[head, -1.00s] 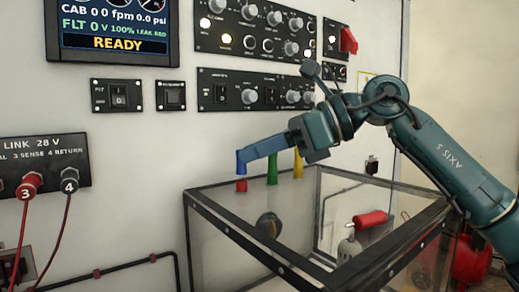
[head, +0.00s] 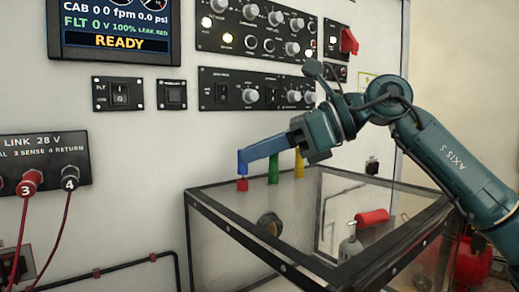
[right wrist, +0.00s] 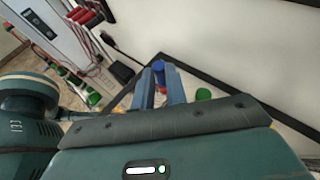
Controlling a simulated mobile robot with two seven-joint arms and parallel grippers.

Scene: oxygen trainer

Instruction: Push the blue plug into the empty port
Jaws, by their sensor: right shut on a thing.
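My right gripper (head: 247,151) reaches in from the right and is shut on the blue plug (head: 242,167), which hangs upright under the fingertips. In the right wrist view the plug (right wrist: 158,66) shows as a brighter blue top between the two finger ends. Directly below it is a short red piece (head: 242,184) at the top of the clear case; the two look to be in line, and I cannot tell whether they touch. I cannot make out the empty port. My left gripper is in neither view.
A green plug (head: 273,170) and a yellow plug (head: 299,164) stand just right of it. The clear, dark-framed case (head: 222,206) is below, with a red cylinder (head: 371,217) inside. Switch panels (head: 258,89) are on the wall behind. Red leads (head: 66,215) hang at left.

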